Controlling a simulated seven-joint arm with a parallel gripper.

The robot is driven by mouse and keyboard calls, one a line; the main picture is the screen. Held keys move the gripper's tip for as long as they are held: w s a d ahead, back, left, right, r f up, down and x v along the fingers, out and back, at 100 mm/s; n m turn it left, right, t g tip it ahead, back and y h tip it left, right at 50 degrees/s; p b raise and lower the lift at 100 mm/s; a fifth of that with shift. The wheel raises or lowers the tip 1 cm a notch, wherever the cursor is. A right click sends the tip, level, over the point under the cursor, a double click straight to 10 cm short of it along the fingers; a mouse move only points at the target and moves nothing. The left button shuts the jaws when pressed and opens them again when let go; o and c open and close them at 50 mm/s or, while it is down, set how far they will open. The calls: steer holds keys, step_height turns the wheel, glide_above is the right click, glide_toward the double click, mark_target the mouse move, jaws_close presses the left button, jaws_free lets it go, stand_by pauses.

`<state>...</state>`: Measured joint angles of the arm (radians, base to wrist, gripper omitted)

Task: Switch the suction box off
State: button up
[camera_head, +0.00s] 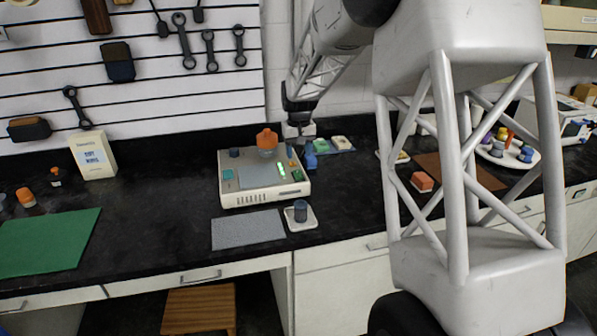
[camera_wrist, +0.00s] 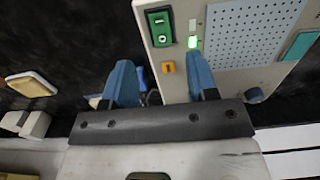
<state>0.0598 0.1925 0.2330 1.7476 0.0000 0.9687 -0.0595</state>
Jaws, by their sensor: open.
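The suction box (camera_head: 229,193) is a cream-white unit on the black bench, with a grey plate on top. A small green light on it is lit in the head view (camera_head: 280,168) and in the wrist view (camera_wrist: 193,42). My gripper (camera_wrist: 160,65) is open and empty. One blue finger is over the box and the other is beside its edge. In the head view, my gripper (camera_head: 302,151) is at the box's back right corner.
An orange-topped object (camera_head: 266,140) stands at the box's back. A grey mat (camera_head: 247,230) and a white tray (camera_head: 303,224) holding a dark blue cylinder (camera_head: 300,209) lie in front. Small colored items (camera_head: 342,143) lie behind right.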

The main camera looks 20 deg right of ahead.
mark_target(298, 175)
steer(key=shift+f, duration=0.15)
steer(key=shift+f, duration=3.75)
steer(key=c, duration=0.9)
steer(key=shift+w+g, duration=0.15)
steer(key=shift+g, duration=0.6)
steer(key=shift+w+g, duration=0.15)
steer(key=shift+g, duration=0.6)
steer(key=o, duration=0.9)
